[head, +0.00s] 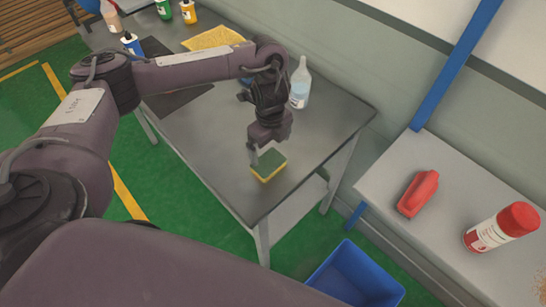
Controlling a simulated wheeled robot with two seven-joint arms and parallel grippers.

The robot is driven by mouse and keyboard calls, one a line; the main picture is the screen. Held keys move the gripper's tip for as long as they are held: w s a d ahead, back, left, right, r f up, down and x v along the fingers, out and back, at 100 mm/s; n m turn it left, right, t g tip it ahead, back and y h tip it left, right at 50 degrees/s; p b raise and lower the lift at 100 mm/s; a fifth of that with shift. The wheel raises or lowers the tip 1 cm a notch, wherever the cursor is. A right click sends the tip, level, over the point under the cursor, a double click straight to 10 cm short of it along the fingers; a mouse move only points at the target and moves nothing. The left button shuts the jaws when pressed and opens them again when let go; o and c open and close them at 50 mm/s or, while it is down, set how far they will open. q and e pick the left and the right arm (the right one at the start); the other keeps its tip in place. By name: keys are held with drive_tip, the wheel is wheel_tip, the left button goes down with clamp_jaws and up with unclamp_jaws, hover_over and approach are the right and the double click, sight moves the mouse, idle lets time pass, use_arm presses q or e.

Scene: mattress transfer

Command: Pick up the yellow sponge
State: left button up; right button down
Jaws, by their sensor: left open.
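The yellow sponge (270,167) has a green top and lies on the grey table (239,192) near its front corner. My left gripper (263,158) points down just over the sponge's left and back side, with its lower end overlapping the sponge in the head view. Its jaws are open. I cannot tell whether a finger touches the sponge. My right gripper is not in view.
A clear bottle (301,88) stands behind my left gripper. A yellow cloth (213,37) and several bottles are farther back. A blue bin (355,277) is below the table. A red brush (417,193) and a red-capped can (503,226) are on the right bench (393,163).

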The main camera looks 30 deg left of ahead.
sight(269, 163)
use_arm(q)
drive_tip(key=shift+s+f, duration=0.4)
drive_tip(key=shift+f, duration=0.2)
drive_tip(key=shift+s+f, duration=0.4)
drive_tip(key=shift+f, duration=0.2)
drive_tip(key=shift+w+f+b, duration=0.25)
drive_tip(key=shift+f+b, duration=0.15)
drive_tip(key=shift+f, duration=1.7)
drive_tip(key=shift+c, duration=4)
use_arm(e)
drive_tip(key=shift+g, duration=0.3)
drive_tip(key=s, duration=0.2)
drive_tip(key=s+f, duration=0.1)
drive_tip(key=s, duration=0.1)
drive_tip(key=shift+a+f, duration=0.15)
